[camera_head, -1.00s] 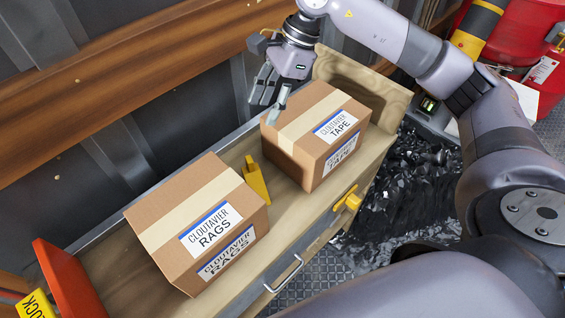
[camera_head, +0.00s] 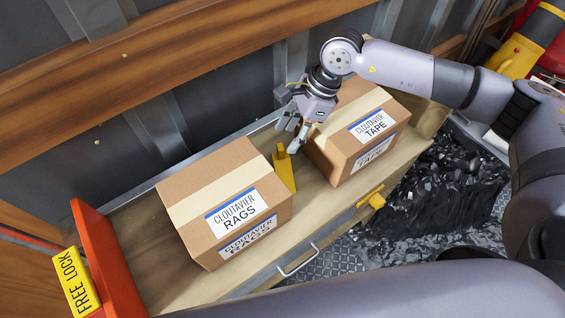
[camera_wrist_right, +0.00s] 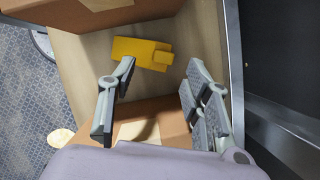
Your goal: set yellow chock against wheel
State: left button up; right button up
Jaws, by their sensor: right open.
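The yellow chock (camera_head: 284,170) stands on the wooden bench top between two cardboard boxes, close to the RAGS box. It also shows in the right wrist view (camera_wrist_right: 140,52), just beyond the fingertips. My right gripper (camera_head: 287,139) is open and empty. It hangs over the gap, at the chock's wall-side end and beside the TAPE box. In the right wrist view the fingers (camera_wrist_right: 160,68) are spread apart, with the chock ahead and nearer the left finger. I cannot make out a wheel. My left gripper is not in view.
The RAGS box (camera_head: 233,195) stands left of the chock and the TAPE box (camera_head: 345,145) right of it, leaving a narrow gap.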

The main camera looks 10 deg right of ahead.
aim_at(282, 146)
jog(key=shift+a+f, duration=0.1)
jog(key=shift+f, duration=0.05)
jog(key=p+x, duration=0.3)
jog(key=x, duration=0.1)
jog(key=shift+w+f, duration=0.15)
jog(key=shift+w, duration=0.05)
jog(key=shift+a+f, duration=0.15)
jog(key=shift+f, duration=0.25)
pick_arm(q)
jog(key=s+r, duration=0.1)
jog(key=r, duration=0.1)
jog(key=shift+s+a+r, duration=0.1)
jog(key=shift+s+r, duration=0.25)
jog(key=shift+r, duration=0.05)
pick_arm(e)
jog(key=shift+c, duration=0.2)
jog(key=c, duration=0.5)
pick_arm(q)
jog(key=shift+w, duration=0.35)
pick_arm(e)
grip_shut()
